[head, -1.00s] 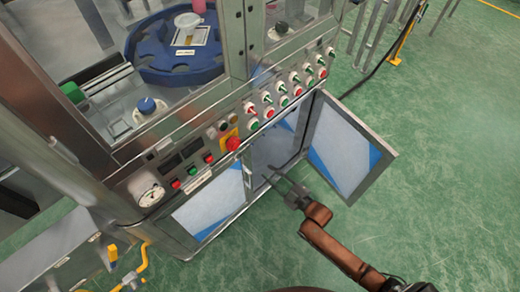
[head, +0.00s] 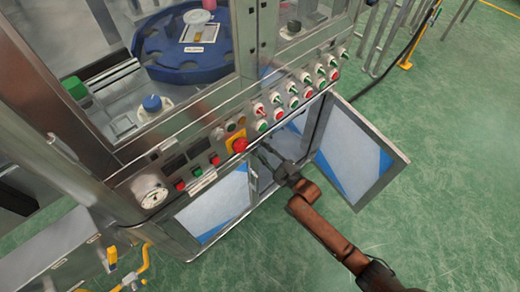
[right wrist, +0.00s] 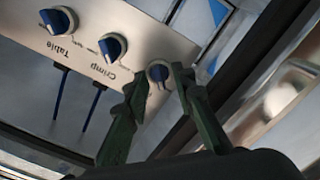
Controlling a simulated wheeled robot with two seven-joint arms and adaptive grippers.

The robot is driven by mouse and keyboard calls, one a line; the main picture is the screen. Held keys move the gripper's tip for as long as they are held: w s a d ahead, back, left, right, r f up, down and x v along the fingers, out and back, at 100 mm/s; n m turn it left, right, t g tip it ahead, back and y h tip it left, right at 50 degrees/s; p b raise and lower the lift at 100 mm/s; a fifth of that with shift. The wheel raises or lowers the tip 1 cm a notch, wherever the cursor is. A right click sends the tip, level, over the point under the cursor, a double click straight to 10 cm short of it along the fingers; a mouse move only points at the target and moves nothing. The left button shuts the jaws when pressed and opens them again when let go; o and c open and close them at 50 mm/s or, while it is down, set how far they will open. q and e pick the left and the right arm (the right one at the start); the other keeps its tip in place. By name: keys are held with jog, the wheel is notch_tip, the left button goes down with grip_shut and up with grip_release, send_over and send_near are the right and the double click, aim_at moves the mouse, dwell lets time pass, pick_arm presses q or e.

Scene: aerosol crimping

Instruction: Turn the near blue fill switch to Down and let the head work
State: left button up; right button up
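In the right wrist view three blue-faced knobs sit in a row on a grey panel (right wrist: 110,25). The lettering is upside down. The knobs labelled Table (right wrist: 57,20) and Crimp (right wrist: 112,46) are clear of my gripper. The third blue knob (right wrist: 158,72) is between the fingertips of my right gripper (right wrist: 158,80); its label is hidden. The fingers are open, one on each side of this knob; I cannot tell whether they touch it. In the head view my right gripper (head: 265,151) reaches into the open lower cabinet. My left gripper is not in view.
The open cabinet door (head: 358,155) stands right of my right arm. A red emergency stop (head: 239,146) and rows of small switches (head: 294,102) line the machine's front above. A blue turntable (head: 180,66) is behind glass.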

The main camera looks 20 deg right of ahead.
jog(key=shift+c, duration=0.5)
grip_shut()
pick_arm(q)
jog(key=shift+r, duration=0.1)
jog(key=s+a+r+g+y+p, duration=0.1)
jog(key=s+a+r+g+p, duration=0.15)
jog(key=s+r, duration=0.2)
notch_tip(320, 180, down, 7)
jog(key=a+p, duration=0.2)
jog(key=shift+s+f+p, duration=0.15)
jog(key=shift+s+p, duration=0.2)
pick_arm(e)
jog(key=shift+m, duration=8.9)
